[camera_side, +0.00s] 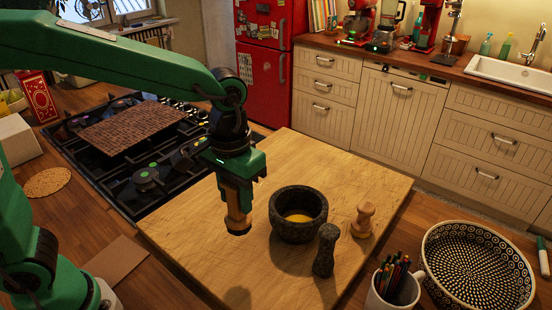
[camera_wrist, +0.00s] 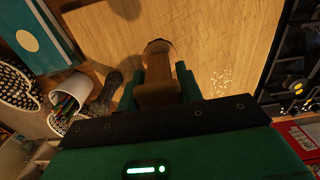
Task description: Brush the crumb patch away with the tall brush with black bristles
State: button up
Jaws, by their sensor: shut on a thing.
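My gripper (camera_side: 237,190) is shut on the wooden handle of the tall brush (camera_side: 238,217), whose black bristles point down. It holds the brush roughly upright over the wooden board; a gap below the bristles is hard to judge. In the wrist view the brush (camera_wrist: 157,65) sits between the two green fingers (camera_wrist: 158,90). The crumb patch (camera_wrist: 220,80) is a scatter of small pale specks on the board, to the right of the brush in the wrist view. I cannot make it out in the side view.
A stone mortar (camera_side: 298,226) with yellow contents stands close right of the brush. A pencil mug (camera_side: 395,288) and patterned bowl (camera_side: 450,235) are right. The gas hob (camera_side: 150,180) borders the board (camera_side: 190,245).

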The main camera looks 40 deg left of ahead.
jog(key=w+a+f+n, duration=0.2)
jog(key=w+a+n, duration=0.1)
jog(key=w+a, duration=0.3)
jog(key=w+a+f+n, duration=0.2)
jog(key=w+a, duration=0.4)
jog(key=a, duration=0.3)
jog(key=shift+w+a+f+n, duration=0.15)
jog(key=shift+a+f+n, duration=0.25)
jog(key=shift+f, duration=0.1)
jog(key=shift+f, duration=0.15)
jog(key=shift+f, duration=2.35)
jog(key=shift+f, duration=0.6)
jog(key=shift+w, duration=0.4)
jog(key=shift+c, duration=1.3)
jog(key=shift+w, duration=0.55)
